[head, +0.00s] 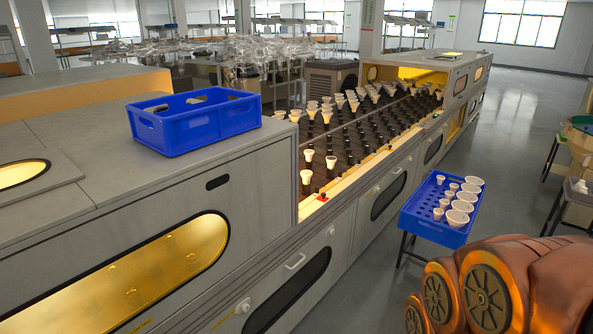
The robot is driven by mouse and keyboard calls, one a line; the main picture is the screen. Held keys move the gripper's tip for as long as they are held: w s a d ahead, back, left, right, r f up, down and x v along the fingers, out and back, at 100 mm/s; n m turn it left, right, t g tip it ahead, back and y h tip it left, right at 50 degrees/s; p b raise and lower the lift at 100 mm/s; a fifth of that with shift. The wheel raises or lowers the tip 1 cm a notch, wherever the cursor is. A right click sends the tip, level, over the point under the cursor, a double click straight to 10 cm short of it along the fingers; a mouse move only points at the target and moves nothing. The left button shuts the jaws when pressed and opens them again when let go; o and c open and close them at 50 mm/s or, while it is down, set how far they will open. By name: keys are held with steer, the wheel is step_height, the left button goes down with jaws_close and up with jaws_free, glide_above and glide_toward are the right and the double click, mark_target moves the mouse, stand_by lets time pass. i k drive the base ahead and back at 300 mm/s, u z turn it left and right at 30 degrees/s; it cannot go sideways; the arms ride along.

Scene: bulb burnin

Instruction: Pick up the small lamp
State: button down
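Several small white lamps stand in a blue tray on the right, and one small lamp (438,214) is near its front left. Another small lamp (440,180) is at the tray's far left corner. Larger white lamps (457,218) stand in a row along the tray's right side. The blue tray (420,228) has a perforated floor and rests on a dark-legged stand. My copper-coloured arm (500,285) fills the lower right corner, in front of the tray. My gripper is not in view.
A long grey burn-in machine (345,225) runs beside the tray, with many lamps on its dark conveyor (360,140). An empty-looking blue crate (195,125) sits on the machine's top. Cardboard boxes (580,170) stand at the right edge. Grey floor (520,130) is open beyond the tray.

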mark_target(331, 161)
steer(key=z, duration=0.75)
steer(key=k, duration=1.05)
steer(key=z, duration=1.4)
steer(key=i, duration=0.3)
steer(key=u, duration=0.65)
steer(key=i, duration=1.25)
steer(key=u, duration=1.55)
steer(key=i, duration=0.55)
steer(key=u, duration=0.55)
